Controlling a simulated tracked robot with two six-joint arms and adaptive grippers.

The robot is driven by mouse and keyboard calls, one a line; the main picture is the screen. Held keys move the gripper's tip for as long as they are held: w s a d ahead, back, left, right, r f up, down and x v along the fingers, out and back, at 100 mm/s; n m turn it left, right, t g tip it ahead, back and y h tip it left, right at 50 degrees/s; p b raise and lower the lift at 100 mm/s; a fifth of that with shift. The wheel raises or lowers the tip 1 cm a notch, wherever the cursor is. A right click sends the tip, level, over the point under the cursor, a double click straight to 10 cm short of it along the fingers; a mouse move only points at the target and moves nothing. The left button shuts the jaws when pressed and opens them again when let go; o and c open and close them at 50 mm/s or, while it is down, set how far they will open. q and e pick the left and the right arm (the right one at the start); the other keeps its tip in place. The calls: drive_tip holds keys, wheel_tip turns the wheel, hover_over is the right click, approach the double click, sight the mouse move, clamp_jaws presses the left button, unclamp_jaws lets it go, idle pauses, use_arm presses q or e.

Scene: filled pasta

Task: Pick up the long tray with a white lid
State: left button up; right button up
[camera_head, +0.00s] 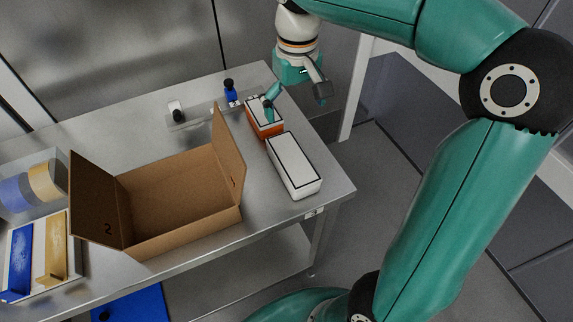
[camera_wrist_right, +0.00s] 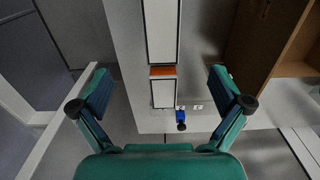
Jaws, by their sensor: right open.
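The long tray with a white lid (camera_head: 294,164) lies on the metal table near its right end. Its lid has a dark outline. In the right wrist view the long tray (camera_wrist_right: 161,32) is at the top, cut off by the edge. A shorter orange tray with a white lid (camera_head: 262,112) sits just behind it; it also shows in the right wrist view (camera_wrist_right: 163,92). My right gripper (camera_head: 296,94) is open and empty, above the table's far right corner, and one finger partly hides the orange tray. My left gripper is out of view.
An open cardboard box (camera_head: 180,196) stands left of the long tray. A blue-and-black item (camera_head: 231,92) and a small white-and-black item (camera_head: 176,110) are behind it. Blue and yellow items (camera_head: 38,252) lie at the left. The metal table (camera_head: 328,190) has bare room at its right end.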

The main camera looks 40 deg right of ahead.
hover_over(292, 158)
wheel_tip(292, 158, down, 11)
drive_tip(key=shift+d+f, duration=0.15)
drive_tip(key=shift+f, duration=2.95)
drive_tip(key=c, duration=1.3)
